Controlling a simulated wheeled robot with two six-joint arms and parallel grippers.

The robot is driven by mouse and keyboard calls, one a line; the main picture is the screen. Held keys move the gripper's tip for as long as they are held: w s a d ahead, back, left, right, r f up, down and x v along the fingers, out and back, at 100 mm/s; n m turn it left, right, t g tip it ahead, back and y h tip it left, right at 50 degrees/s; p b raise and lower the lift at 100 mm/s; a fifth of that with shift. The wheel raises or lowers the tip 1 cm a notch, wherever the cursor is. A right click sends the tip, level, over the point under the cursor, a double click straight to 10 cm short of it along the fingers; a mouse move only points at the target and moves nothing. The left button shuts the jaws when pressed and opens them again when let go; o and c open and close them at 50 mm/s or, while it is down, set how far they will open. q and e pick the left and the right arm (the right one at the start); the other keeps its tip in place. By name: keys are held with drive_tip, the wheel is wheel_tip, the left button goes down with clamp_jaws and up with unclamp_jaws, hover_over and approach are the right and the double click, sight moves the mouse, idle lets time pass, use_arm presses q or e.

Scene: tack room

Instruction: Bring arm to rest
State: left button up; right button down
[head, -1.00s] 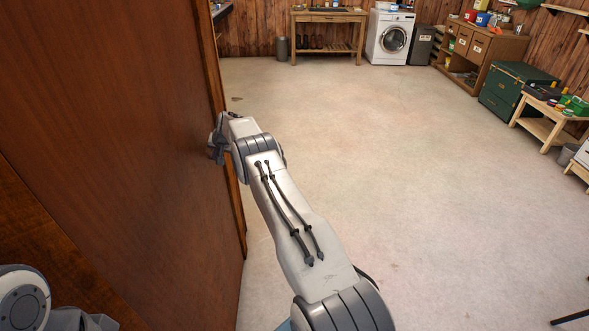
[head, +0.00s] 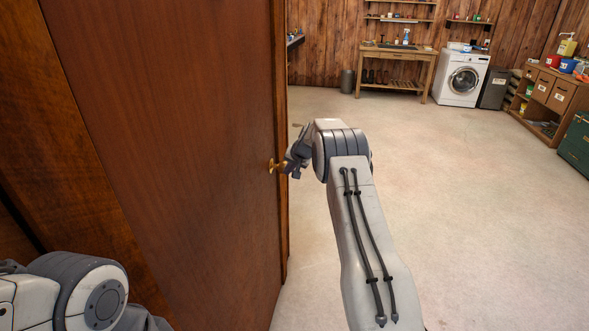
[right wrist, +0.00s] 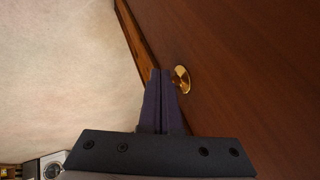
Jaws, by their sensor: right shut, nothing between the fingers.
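My right arm (head: 358,230) reaches forward from the lower middle of the head view. Its gripper (head: 290,165) is by the brass knob (head: 273,166) of a brown wooden door (head: 180,150). In the right wrist view the two fingers (right wrist: 160,75) are together with nothing between them. The knob (right wrist: 181,79) shows just to the right of the fingertips; whether they touch it I cannot tell. Part of my left arm (head: 85,295) shows at the lower left of the head view; its gripper is out of view.
The door stands close on the left. Beyond it the pale floor (head: 460,200) is clear. A wooden table (head: 395,55), a washing machine (head: 461,80), a dark bin (head: 494,88) and a wooden cabinet (head: 545,98) stand far off. A green chest (head: 575,145) is at the right edge.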

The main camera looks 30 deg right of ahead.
drive_tip(key=shift+b+v, duration=0.4)
drive_tip(key=shift+v, duration=1.75)
drive_tip(key=s+a+r+n+g, duration=0.1)
drive_tip(key=s+a+n+g, duration=0.25)
drive_tip(key=s+a, duration=1.05)
drive_tip(key=s+a+f+n+g, duration=0.1)
drive_tip(key=s+a+n, duration=0.15)
drive_tip(key=s, duration=0.85)
drive_tip(key=s+a+f+n, duration=0.1)
drive_tip(key=s+a+n, duration=0.15)
drive_tip(key=s, duration=0.85)
drive_tip(key=s+a+r+n+g, duration=0.1)
drive_tip(key=s+a+r+n, duration=0.2)
drive_tip(key=s+a, duration=0.4)
drive_tip(key=s+a+r+n+g, duration=0.2)
drive_tip(key=s+a+n, duration=0.1)
drive_tip(key=s+a, duration=0.4)
drive_tip(key=shift+s+a+r, duration=0.35)
drive_tip(key=shift+s+r, duration=0.05)
drive_tip(key=shift+n, duration=0.25)
